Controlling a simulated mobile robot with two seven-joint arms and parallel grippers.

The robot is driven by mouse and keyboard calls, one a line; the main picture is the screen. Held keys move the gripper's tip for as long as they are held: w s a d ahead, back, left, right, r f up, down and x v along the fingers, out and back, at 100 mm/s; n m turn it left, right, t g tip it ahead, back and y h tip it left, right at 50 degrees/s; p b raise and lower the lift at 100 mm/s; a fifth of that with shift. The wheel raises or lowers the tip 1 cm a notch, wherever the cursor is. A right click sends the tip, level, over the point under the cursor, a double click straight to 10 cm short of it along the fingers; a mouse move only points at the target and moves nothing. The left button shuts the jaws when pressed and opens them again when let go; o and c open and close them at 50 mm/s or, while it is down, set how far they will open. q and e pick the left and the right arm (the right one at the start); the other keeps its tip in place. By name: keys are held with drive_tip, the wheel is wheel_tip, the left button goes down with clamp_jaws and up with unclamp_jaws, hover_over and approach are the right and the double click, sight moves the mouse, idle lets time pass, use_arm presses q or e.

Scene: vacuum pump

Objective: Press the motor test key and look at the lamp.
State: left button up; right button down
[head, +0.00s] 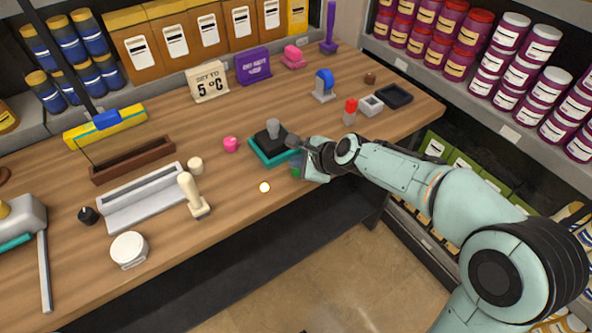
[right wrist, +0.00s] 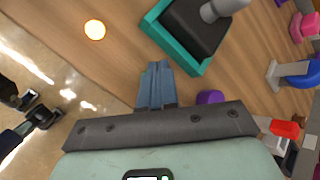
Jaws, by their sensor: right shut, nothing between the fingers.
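A teal-edged box (head: 272,147) with a black top and grey upright post stands near the table's front edge; it also shows in the right wrist view (right wrist: 188,35). A small round disc (head: 264,187) glows pale yellow on the wood, and bright in the right wrist view (right wrist: 95,30); it looks like the lamp, lit. My right gripper (right wrist: 157,75) is shut and empty, its fingertips beside the teal box's corner. A rounded purple part (right wrist: 210,97) shows beside the fingers, partly hidden. I cannot make out the motor test key or any contact. My left gripper is not clearly seen.
A pink knob (head: 231,144) and a cream-handled tool (head: 193,195) lie left of the box. A red-capped item (head: 350,112) and a blue-topped stand (head: 324,86) are behind my right arm. Shelves of cans (head: 500,70) line the right side.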

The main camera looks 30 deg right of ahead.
sight(298, 174)
drive_tip(key=shift+f, duration=0.1)
use_arm(q)
drive_tip(key=shift+f, duration=0.15)
use_arm(e)
drive_tip(key=shift+f, duration=0.35)
use_arm(q)
drive_tip(key=shift+f+b, duration=0.25)
drive_tip(key=shift+b, duration=0.1)
use_arm(e)
drive_tip(key=shift+f, duration=0.4)
use_arm(q)
drive_tip(key=shift+r, duration=0.1)
drive_tip(key=shift+w+r+p, duration=0.15)
drive_tip(key=shift+r+p, duration=0.75)
drive_tip(key=shift+p, duration=0.05)
use_arm(e)
drive_tip(key=shift+r, duration=0.8)
drive_tip(key=shift+r+p, duration=0.6)
drive_tip(key=shift+r, duration=0.05)
wheel_tip(298, 174, up, 4)
drive_tip(key=p, duration=0.4)
use_arm(q)
drive_tip(key=r, duration=0.1)
drive_tip(key=w+r, duration=0.1)
drive_tip(key=r, duration=0.3)
drive_tip(key=shift+w, duration=0.35)
use_arm(e)
drive_tip(key=shift+f, duration=0.1)
